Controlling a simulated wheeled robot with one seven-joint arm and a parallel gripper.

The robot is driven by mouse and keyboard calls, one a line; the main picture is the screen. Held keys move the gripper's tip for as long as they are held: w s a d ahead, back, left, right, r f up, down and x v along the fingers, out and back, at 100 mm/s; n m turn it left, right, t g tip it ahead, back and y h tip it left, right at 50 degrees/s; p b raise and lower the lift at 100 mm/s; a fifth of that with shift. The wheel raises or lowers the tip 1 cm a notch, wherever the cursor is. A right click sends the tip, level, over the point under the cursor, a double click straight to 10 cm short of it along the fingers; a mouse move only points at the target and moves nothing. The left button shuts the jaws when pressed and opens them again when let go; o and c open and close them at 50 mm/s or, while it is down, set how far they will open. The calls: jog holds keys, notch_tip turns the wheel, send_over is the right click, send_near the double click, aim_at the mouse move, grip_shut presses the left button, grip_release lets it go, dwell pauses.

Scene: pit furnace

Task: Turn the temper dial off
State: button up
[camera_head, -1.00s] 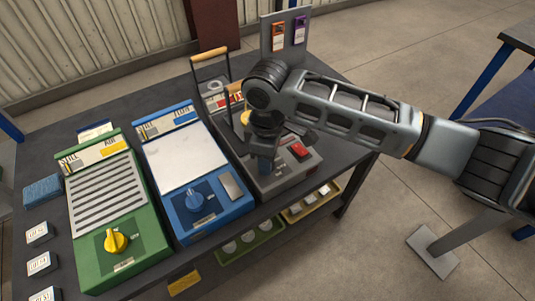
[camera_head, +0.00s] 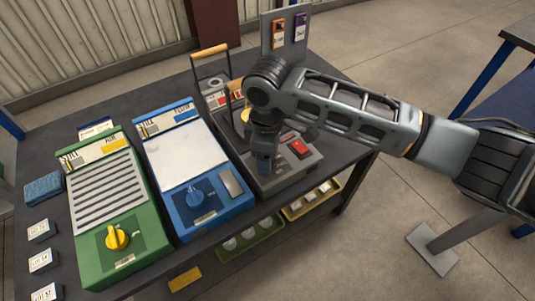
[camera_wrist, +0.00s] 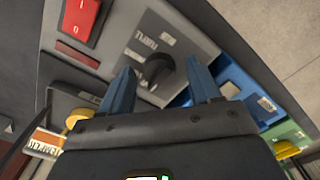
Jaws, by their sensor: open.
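A dark round dial (camera_wrist: 158,72) sits on the sloped front of a grey unit (camera_head: 282,178). The wrist view shows a small printed label beside the dial, hard to read. My gripper (camera_wrist: 162,78) is open, with its blue fingertips on either side of the dial, which looks centred between them. Contact cannot be told. In the head view my gripper (camera_head: 266,160) points down over the grey unit and hides the dial. A red rocker switch (camera_head: 299,148) sits to its right; it also shows in the wrist view (camera_wrist: 82,18).
A blue unit (camera_head: 185,165) with a blue knob stands just left of the grey one. A green unit (camera_head: 120,210) with a yellow knob stands further left. A wire handle (camera_head: 208,52) and a tag board (camera_head: 272,30) stand behind.

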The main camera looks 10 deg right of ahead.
jog(key=shift+r, duration=3.9)
